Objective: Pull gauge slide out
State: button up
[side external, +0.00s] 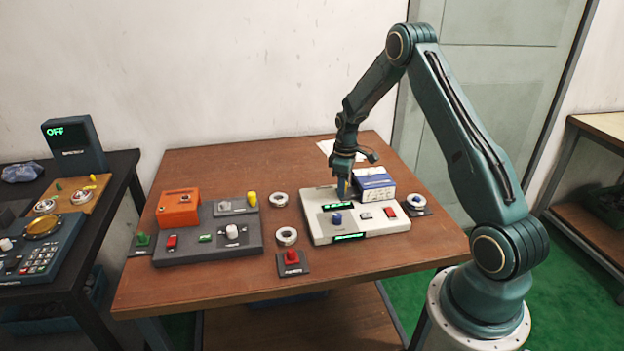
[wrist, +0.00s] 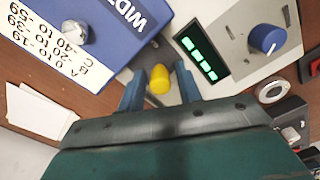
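A yellow knob (wrist: 160,78), which looks like the gauge slide's handle, stands on the light grey gauge unit in the wrist view. My gripper (wrist: 160,68) is open, one finger on each side of the knob, with a narrow gap showing on both sides. In the side view my gripper (side external: 343,188) points down over the back of the gauge unit (side external: 315,222), and its fingers hide the yellow knob there. The unit carries a blue knob (wrist: 264,39) and a green-lit display (wrist: 199,57).
A blue box with a white label panel (side external: 375,183) stands close beside my gripper. Metal rings (side external: 286,236) lie on the table left of the unit. A red-button box (side external: 291,262) sits near the front. A dark grey panel (side external: 208,240) with an orange block (side external: 179,208) stands left.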

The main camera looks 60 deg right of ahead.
jog(key=c, duration=0.7)
jog(key=shift+w+a, duration=3.95)
jog(key=shift+w, duration=0.05)
jog(key=shift+o, duration=0.3)
jog(key=shift+w+a, duration=0.25)
jog(key=shift+a, duration=0.05)
jog(key=o, duration=0.6)
jog(key=shift+c, duration=0.2)
jog(key=shift+o, duration=0.4)
jog(key=shift+s+d, duration=0.1)
